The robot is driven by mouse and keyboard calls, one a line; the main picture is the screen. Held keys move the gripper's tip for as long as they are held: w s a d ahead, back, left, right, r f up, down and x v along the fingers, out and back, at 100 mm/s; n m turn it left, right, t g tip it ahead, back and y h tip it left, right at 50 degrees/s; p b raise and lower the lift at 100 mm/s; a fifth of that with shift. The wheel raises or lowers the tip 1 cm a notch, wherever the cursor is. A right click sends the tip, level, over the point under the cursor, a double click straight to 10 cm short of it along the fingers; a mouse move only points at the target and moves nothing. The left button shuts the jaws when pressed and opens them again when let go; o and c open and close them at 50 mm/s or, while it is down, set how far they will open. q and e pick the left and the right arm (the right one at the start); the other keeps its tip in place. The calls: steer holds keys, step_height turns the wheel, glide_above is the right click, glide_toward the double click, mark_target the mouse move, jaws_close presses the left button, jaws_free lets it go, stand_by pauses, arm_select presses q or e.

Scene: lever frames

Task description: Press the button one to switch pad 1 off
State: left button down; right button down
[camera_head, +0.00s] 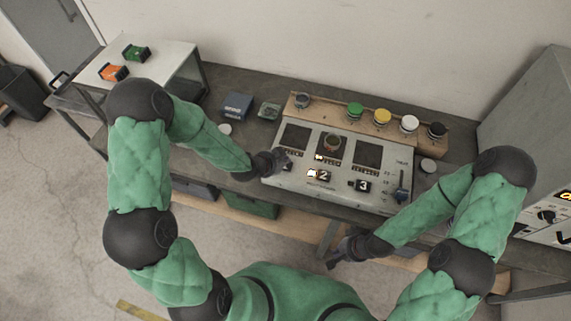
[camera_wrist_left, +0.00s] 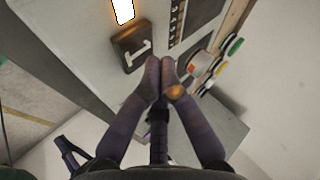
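The control panel (camera_head: 340,192) lies on the bench with three dark square pads. The left pad, pad 1 (camera_head: 296,137), is bare. Button one, a dark block marked 1 (camera_wrist_left: 132,46), shows in the left wrist view; in the head view my left gripper largely covers that spot. My left gripper (camera_head: 282,160) is at the panel's left side; in the left wrist view its fingertips (camera_wrist_left: 162,64) are together, empty, close beside button one. Contact cannot be told. My right gripper (camera_head: 336,260) hangs in front of the bench, its fingers too small to judge.
Button 2 (camera_head: 324,176) has a lit lamp (camera_head: 312,173) beside it; button 3 (camera_head: 362,186) is to its right. A lever (camera_head: 401,190) is at the panel's right. Several lidded jars stand behind, including a green one (camera_head: 355,110).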

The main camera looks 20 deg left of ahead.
stand_by(0.5)
arm_select(q)
steer(key=shift+f+b, duration=0.45)
steer(key=shift+b, duration=0.2)
steer(key=shift+f+b, duration=0.2)
steer(key=shift+b, duration=0.1)
stand_by(0.3)
steer(key=shift+r, duration=0.1)
steer(key=shift+r+p, duration=0.3)
steer(key=shift+r, duration=0.3)
steer(key=shift+r+p, duration=1.6)
steer(key=shift+r, duration=1.4)
